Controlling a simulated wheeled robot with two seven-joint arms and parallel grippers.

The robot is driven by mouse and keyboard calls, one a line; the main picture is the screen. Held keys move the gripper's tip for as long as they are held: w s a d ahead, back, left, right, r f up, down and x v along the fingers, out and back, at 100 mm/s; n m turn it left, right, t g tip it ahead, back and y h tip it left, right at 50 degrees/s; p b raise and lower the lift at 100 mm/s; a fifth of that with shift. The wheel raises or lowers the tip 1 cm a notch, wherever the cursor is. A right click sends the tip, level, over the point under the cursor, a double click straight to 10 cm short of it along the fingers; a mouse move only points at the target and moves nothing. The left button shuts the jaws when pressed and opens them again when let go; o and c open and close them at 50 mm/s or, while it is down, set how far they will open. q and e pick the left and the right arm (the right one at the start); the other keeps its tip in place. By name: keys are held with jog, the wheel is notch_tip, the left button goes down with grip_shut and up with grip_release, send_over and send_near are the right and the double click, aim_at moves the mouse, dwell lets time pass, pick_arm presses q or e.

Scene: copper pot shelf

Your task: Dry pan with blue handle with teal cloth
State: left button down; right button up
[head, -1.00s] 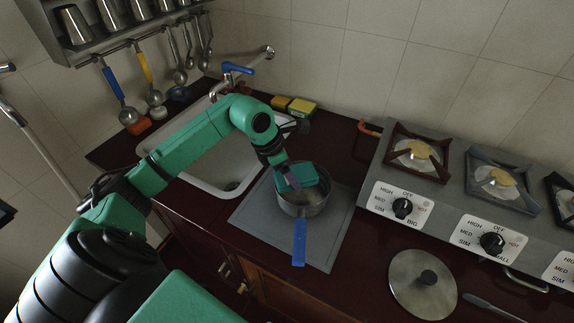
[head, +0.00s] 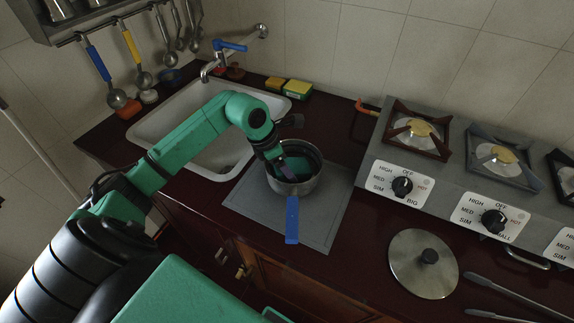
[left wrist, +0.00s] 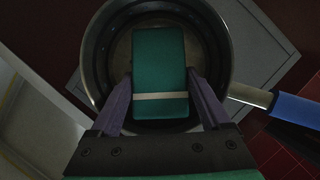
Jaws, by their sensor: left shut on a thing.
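The steel pan (head: 312,184) with the blue handle (head: 292,220) stands on the grey mat, its handle toward the front edge of the counter. My left gripper (head: 284,171) reaches down into the pan and is shut on the folded teal cloth (head: 297,163). In the left wrist view the teal cloth (left wrist: 159,70) with a pale stripe sits between the two fingers, inside the round pan (left wrist: 224,60). The blue handle (left wrist: 295,111) points right there. I cannot tell whether the cloth touches the pan's bottom. My right gripper is not in view.
The grey mat (head: 250,215) lies between the sink (head: 150,127) with its blue-levered tap (head: 230,46) and the stove (head: 445,170). A round lid (head: 405,265) and cutlery (head: 505,288) lie at front right. Sponges (head: 297,90) sit by the wall. Utensils hang at upper left.

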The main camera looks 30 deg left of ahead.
pick_arm(q)
jog(key=shift+f, duration=0.25)
